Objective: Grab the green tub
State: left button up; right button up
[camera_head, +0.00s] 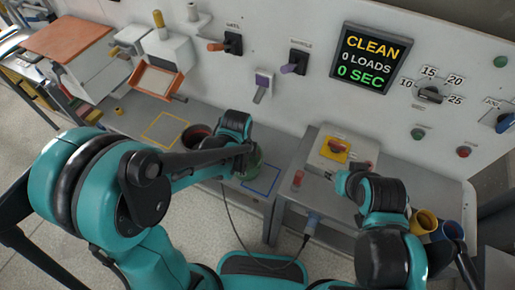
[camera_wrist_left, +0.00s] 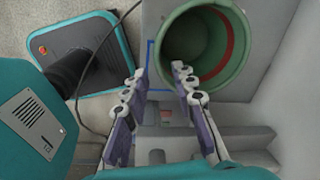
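The green tub (camera_wrist_left: 238,60) stands at the top of the left wrist view, its open mouth toward the camera and a red band inside. In the head view only a sliver of the green tub (camera_head: 254,160) shows behind my left arm. My left gripper (camera_wrist_left: 156,75) is open. Its right finger overlaps the tub's near left rim, and its left finger is outside the tub; I cannot tell whether either touches. In the head view my left gripper (camera_head: 244,152) is mostly hidden. My right gripper (camera_head: 338,180) is beside the switch box, its fingers unclear.
A dark red tub (camera_head: 194,136) stands left of the green one. A blue outline (camera_head: 262,181) and a yellow outline (camera_head: 165,130) mark the grey bench. The switch box (camera_head: 342,150) stands right; yellow (camera_head: 425,221) and blue (camera_head: 452,231) cups are at far right. A cable hangs in front.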

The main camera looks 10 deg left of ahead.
pick_arm(q)
jog(key=shift+w+d+f, duration=0.35)
jog(key=shift+d+f, duration=0.05)
jog(key=shift+f, duration=0.2)
jog(key=f+b, duration=0.1)
jog(key=f, duration=0.1)
jog(key=a+f+b, duration=0.1)
jog(key=f, duration=0.1)
jog(key=f+b, duration=0.2)
jog(key=f, duration=0.1)
jog(key=shift+w+a, duration=0.2)
jog(key=shift+w, duration=0.05)
jog(key=shift+r, duration=0.1)
jog(key=shift+c, duration=0.9)
grip_shut()
pick_arm(e)
jog(key=f, duration=0.3)
jog(key=shift+w+d+f, duration=0.15)
jog(key=shift+w+f, duration=0.1)
jog(key=shift+f, duration=0.05)
